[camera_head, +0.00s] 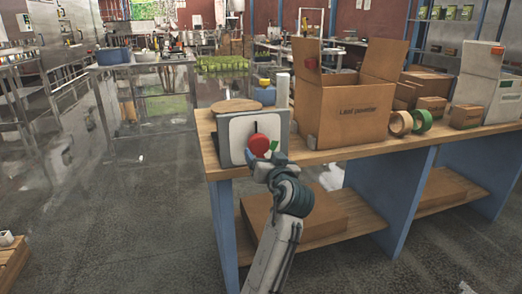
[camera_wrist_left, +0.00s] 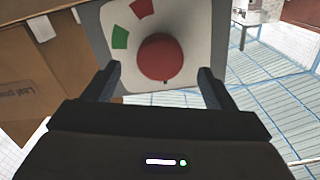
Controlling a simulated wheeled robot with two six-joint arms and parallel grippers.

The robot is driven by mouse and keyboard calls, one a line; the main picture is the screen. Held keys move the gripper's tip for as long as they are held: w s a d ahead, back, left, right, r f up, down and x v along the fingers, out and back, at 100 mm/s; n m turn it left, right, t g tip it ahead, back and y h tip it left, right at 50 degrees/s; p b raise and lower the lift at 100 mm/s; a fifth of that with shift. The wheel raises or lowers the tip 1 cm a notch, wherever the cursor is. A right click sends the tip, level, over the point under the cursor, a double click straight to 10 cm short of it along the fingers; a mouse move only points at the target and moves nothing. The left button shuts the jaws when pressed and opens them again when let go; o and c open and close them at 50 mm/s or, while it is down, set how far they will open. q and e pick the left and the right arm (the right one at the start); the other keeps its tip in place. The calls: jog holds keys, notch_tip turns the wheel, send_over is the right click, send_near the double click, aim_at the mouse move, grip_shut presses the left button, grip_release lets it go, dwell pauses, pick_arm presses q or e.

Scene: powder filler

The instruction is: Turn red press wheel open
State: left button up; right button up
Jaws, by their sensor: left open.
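The red press wheel (camera_head: 259,145) is a round red knob on the white front plate of a grey machine (camera_head: 226,137) at the table's left end. In the left wrist view the wheel (camera_wrist_left: 161,57) sits between the fingers, with a green mark and a red mark on the plate (camera_wrist_left: 185,20) beside it. My left gripper (camera_head: 265,160) is in front of the plate, close to the wheel. In the left wrist view my left gripper (camera_wrist_left: 160,80) is open, a finger on each side of the wheel with gaps showing. My right gripper is not in view.
An open cardboard box (camera_head: 345,110) stands right of the machine on the wooden table (camera_head: 320,154). Tape rolls (camera_head: 401,122) and smaller boxes (camera_head: 466,116) lie farther right.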

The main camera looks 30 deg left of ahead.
pick_arm(q)
jog(key=v, duration=0.4)
jog(key=shift+s+d, duration=0.15)
jog(key=shift+d, duration=0.05)
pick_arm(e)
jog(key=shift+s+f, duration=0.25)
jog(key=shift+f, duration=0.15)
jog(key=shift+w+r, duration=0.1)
